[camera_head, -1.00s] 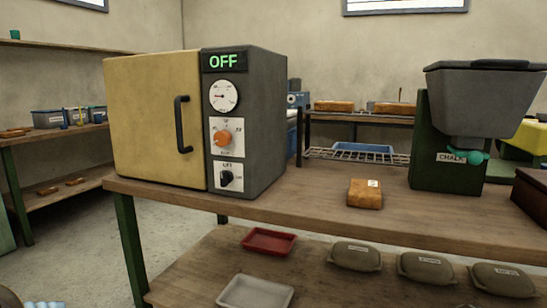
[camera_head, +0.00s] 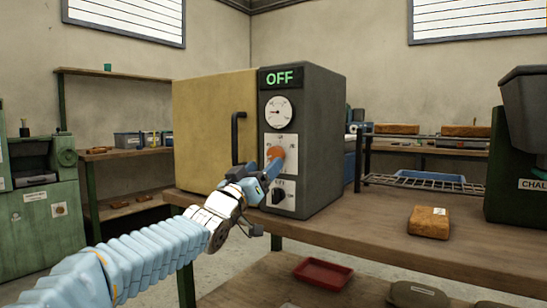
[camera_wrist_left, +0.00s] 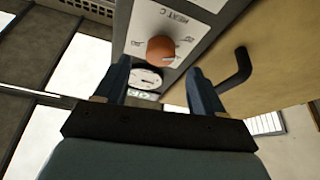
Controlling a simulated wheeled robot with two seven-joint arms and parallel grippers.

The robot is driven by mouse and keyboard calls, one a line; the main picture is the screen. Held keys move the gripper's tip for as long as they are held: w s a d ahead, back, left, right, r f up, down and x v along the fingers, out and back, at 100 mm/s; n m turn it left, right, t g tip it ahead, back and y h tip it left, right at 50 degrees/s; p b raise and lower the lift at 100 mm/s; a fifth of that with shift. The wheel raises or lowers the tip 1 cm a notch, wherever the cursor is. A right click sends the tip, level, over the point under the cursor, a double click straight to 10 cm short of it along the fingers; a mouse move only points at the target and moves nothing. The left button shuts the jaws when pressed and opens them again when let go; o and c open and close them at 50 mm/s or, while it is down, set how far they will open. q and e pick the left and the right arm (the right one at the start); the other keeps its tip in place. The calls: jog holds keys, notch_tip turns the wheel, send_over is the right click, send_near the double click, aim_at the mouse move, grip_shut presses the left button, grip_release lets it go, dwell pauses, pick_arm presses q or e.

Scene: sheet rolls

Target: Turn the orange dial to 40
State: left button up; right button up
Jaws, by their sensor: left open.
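The orange dial (camera_head: 276,153) sits on the dark front panel of the oven (camera_head: 319,135), below a round gauge (camera_head: 279,112) and a green OFF display (camera_head: 281,78). My left gripper (camera_head: 272,169) is in front of the panel, just below the dial in the head view, and hides part of its plate. In the left wrist view the dial (camera_wrist_left: 161,48) shows ahead, beyond the two spread, empty fingertips (camera_wrist_left: 157,75). The gripper appears apart from the dial. The dial's exact setting is too small to read. My right gripper is not in view.
A black door handle (camera_head: 236,138) stands out left of the panel, close to my left gripper. A black lower knob (camera_head: 279,196) is below. The bench top (camera_head: 375,225) holds an orange-brown block (camera_head: 429,222) and a hopper machine (camera_head: 522,170) at right.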

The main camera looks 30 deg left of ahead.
aim_at(272, 157)
pick_arm(q)
jog(key=x, duration=0.5)
jog(key=shift+w+p, duration=0.1)
jog(key=shift+p, duration=0.25)
jog(key=c, duration=1.1)
jog(key=shift+o, duration=0.2)
jog(key=shift+m, duration=0.3)
jog(key=m+h+p, duration=0.1)
jog(key=m, duration=0.1)
jog(key=m+h+p, duration=0.1)
jog(key=m+p, duration=0.1)
jog(key=m, duration=0.1)
jog(key=m+h+p, duration=0.1)
jog(key=m+h, duration=0.1)
jog(key=shift+a+r+m+g+p, duration=0.2)
jog(key=shift+a+m+g+p, duration=0.1)
jog(key=shift+m, duration=0.1)
jog(key=m+h+p, duration=0.1)
jog(key=m, duration=0.1)
jog(key=m+g+h+p, duration=0.1)
jog(key=m, duration=0.1)
jog(key=shift+m+h+p, duration=0.3)
jog(key=shift+m, duration=0.1)
jog(key=shift+f+m+g+h+p, duration=0.1)
jog(key=shift+m+g+h+p, duration=0.3)
jog(key=shift+m, duration=0.5)
jog(key=shift+m+g+h+p, duration=0.25)
jog(key=shift+m+p, duration=0.2)
jog(key=shift+m, duration=0.45)
